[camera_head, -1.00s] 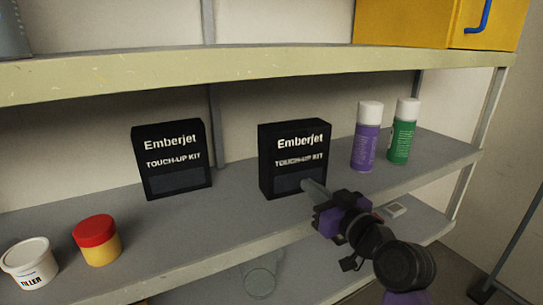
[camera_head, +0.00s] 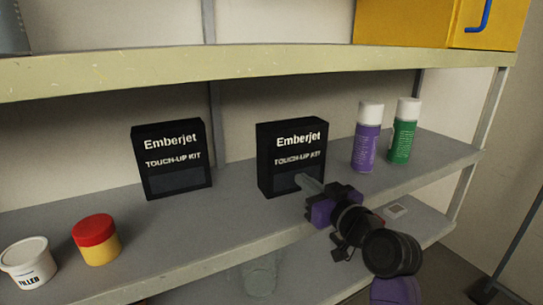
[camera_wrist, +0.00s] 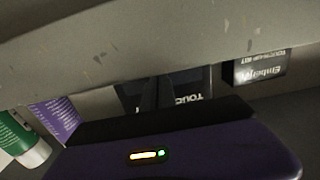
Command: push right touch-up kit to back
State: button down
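The right touch-up kit (camera_head: 292,150) is a black box with white "Emberjet" lettering, upright on the middle shelf. My gripper (camera_head: 302,181) is at its lower front face, with the fingers together as one narrow bar and nothing between them. The tips appear to touch the box, but exact contact is hard to tell. In the upside-down wrist view, the right kit (camera_wrist: 188,82) is partly hidden behind the dark fingers. The matching left kit (camera_head: 172,160) stands apart to the left; it also shows in the wrist view (camera_wrist: 260,68).
A purple spray can (camera_head: 366,140) and a green one (camera_head: 403,135) stand right of the right kit. A red-lidded yellow jar (camera_head: 97,243) and a white filler tub (camera_head: 28,265) are front left. The upper shelf (camera_head: 200,68) overhangs; bare shelf separates the kits.

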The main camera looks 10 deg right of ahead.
aim_at(292, 172)
jog(key=shift+b+x, duration=0.45)
jog(key=shift+x, duration=1.2)
jog(key=shift+w+a, duration=0.15)
jog(key=shift+w, duration=0.15)
jog(key=shift+w+a, duration=0.1)
jog(key=shift+w, duration=0.25)
jog(key=shift+w+a+b, duration=0.1)
jog(key=shift+w+b, duration=0.2)
jog(key=shift+b, duration=0.05)
jog(key=shift+w+a, duration=0.1)
jog(key=shift+w, duration=0.25)
